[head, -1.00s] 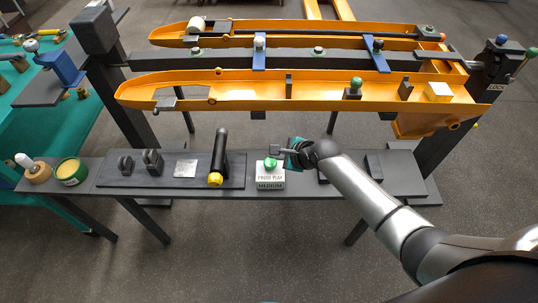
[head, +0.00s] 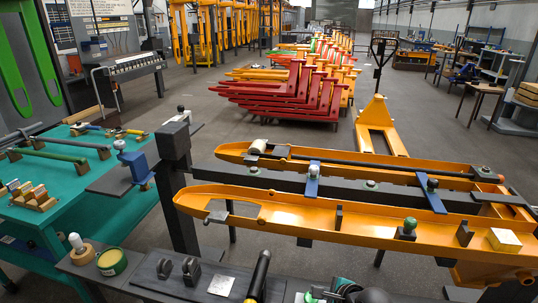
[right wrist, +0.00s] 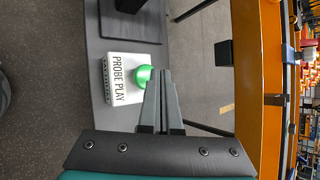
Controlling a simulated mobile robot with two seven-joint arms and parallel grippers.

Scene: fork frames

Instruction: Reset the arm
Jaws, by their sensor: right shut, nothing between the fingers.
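My right gripper (right wrist: 163,75) is shut and empty in the right wrist view. In the head view only the top of my right gripper and wrist (head: 345,287) shows at the bottom edge, and the box is mostly cut off there. My left gripper is in neither view.
An orange fork frame (head: 330,213) on a dark stand lies just beyond the narrow dark bench (head: 140,272). A black handle (head: 259,275), clamps and a green tin (head: 112,262) stand on the bench. A teal table (head: 85,190) is at left. Red forks (head: 290,95) stand farther back.

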